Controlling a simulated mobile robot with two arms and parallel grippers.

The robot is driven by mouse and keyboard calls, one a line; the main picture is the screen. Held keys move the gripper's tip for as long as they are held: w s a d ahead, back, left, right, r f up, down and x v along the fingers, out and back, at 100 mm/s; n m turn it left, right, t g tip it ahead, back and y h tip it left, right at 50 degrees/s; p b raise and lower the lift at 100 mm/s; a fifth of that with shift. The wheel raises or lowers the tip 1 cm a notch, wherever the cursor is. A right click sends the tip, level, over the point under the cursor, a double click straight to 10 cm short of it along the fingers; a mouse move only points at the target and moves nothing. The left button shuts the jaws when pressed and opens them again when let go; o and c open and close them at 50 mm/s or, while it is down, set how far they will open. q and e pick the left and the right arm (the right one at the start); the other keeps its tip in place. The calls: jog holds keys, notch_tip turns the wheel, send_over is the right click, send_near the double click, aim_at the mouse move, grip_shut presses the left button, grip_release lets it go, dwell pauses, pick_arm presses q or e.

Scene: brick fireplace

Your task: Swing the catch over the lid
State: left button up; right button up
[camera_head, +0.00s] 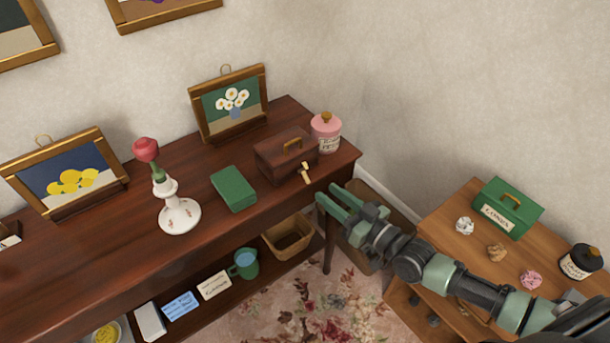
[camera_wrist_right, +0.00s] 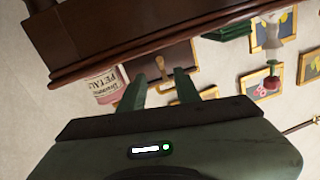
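The lid looks shut. A pale brass catch (camera_head: 305,172) sticks out at the box's front right, apart from the lid top. My right gripper (camera_head: 329,197) is open and empty, in front of and a little right of the catch, fingers pointing toward the box. In the right wrist view the catch (camera_wrist_right: 163,69) shows between the two open fingers. Whether a finger touches it I cannot tell. My left gripper is not in view.
A pink jar (camera_head: 326,132) stands close right of the box; a green book (camera_head: 234,188) lies to its left. A flower vase (camera_head: 179,212) and framed pictures stand further left. A side table (camera_head: 463,259) with a green box (camera_head: 508,208) is at right.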

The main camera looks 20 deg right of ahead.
aim_at(308, 179)
jog(key=x, duration=0.7)
jog(key=shift+w+a, duration=0.1)
jog(key=shift+w, duration=0.05)
grip_shut()
